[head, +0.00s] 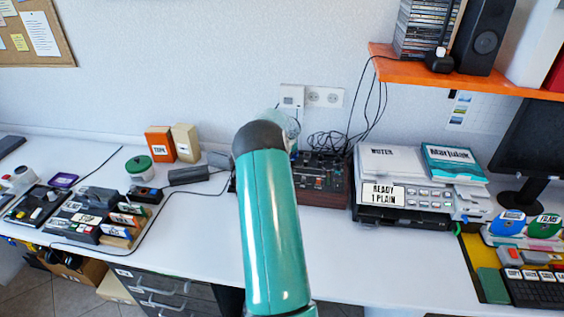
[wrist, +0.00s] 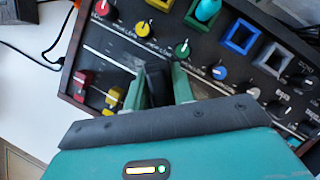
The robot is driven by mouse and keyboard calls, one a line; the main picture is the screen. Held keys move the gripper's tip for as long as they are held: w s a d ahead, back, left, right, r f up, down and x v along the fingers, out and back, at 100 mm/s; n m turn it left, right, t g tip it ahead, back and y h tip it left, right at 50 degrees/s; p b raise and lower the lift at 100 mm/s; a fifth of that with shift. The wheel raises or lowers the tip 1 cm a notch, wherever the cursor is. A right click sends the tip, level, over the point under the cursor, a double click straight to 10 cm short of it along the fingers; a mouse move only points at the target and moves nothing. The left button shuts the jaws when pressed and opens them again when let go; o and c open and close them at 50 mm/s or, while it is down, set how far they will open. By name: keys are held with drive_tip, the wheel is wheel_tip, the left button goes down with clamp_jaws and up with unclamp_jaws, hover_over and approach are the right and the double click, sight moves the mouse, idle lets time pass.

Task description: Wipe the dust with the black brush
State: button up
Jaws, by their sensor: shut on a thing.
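In the wrist view my gripper (wrist: 160,82) has two green fingers around a dark, narrow piece, the black brush (wrist: 154,80). Only a small part of the brush shows, and its bristles cannot be made out. The gripper is over a black control panel (wrist: 110,58) with coloured knobs, sliders and a wooden frame. Whether the brush touches the panel cannot be told. In the head view the panel (head: 325,178) stands on the white desk, partly behind my teal arm, which hides the gripper and brush. No dust can be clearly made out.
A printer (head: 405,190) stands close to the panel's right. A black box (head: 189,175) and a cable lie to its left, with loose cables (head: 330,142) behind it. An orange shelf (head: 470,75) overhangs at upper right. The desk front (head: 190,240) is clear.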

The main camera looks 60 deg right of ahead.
drive_tip(key=shift+w+a+f, duration=0.1)
drive_tip(key=shift+w+a, duration=0.25)
drive_tip(key=shift+w, duration=0.35)
drive_tip(key=shift+w+a+f, duration=0.1)
drive_tip(key=shift+w+a, duration=0.2)
drive_tip(key=shift+w, duration=0.4)
drive_tip(key=shift+w+a, duration=0.35)
drive_tip(key=shift+w, duration=0.35)
drive_tip(key=shift+w+a, duration=0.25)
drive_tip(key=shift+w, duration=0.35)
drive_tip(key=shift+w+a, duration=0.25)
drive_tip(key=shift+w, duration=0.3)
drive_tip(key=shift+r, duration=0.2)
wheel_tip(320, 180, up, 6)
drive_tip(key=shift+d, duration=0.1)
drive_tip(key=shift+r, duration=1.5)
